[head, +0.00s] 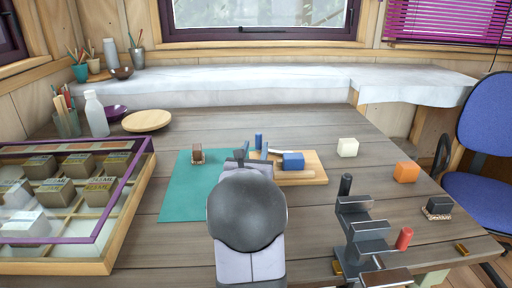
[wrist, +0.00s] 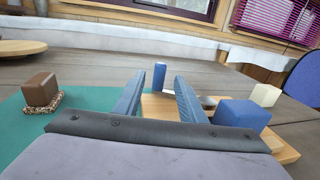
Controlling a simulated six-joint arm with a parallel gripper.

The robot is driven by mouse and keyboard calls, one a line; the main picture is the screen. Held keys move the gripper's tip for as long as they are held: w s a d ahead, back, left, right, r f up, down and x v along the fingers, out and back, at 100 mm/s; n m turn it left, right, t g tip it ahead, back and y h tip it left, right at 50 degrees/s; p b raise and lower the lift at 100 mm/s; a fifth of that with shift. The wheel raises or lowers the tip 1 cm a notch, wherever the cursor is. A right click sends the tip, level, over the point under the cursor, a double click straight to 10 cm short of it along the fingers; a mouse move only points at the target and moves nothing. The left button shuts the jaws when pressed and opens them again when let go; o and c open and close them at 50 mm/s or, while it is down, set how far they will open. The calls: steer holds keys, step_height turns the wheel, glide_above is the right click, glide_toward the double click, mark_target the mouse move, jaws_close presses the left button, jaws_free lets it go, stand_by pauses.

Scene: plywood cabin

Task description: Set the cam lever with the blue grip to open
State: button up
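The lever's blue grip (head: 258,141) stands upright at the back left of a light wooden board (head: 313,180). In the wrist view the blue grip (wrist: 159,75) shows between and beyond my two fingers. My gripper (wrist: 160,78) is open, with a clear gap between the fingers and nothing held. I cannot tell whether the fingertips reach the grip; no contact shows. In the head view my arm hides most of my gripper (head: 252,156) and part of the board. The lever's base and pivot are not clearly seen.
A blue block (head: 293,160) lies on the board, just right of my fingers. A brown block (head: 197,152) sits on the green mat (head: 180,200). A metal fixture (head: 358,225) with a red grip (head: 404,238) stands right. A glass-lidded case (head: 120,225) is left.

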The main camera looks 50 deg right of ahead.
mark_target(259, 148)
steer(key=w+d+r+m+g+h+p, duration=0.3)
steer(key=w+r+m+g+h+p, duration=0.3)
steer(key=r+g+p, duration=0.4)
steer(key=a+f+m+g+y+p, duration=0.1)
steer(key=f, duration=0.2)
steer(key=a+f+m+g+y+p, duration=0.1)
steer(key=f+p, duration=0.1)
steer(key=f, duration=0.2)
steer(key=a+f+m+g+y+p, duration=0.1)
steer(key=a+f, duration=0.1)
steer(key=f, duration=0.1)
steer(key=shift+s+f+g+y+p, duration=0.15)
steer(key=shift+s+g+y+p, duration=0.05)
steer(key=shift+g+y+p, duration=0.1)
steer(key=p+x, duration=0.1)
steer(key=x, duration=0.5)
steer(key=shift+f, duration=0.15)
steer(key=shift+x, duration=0.8)
jaws_close()
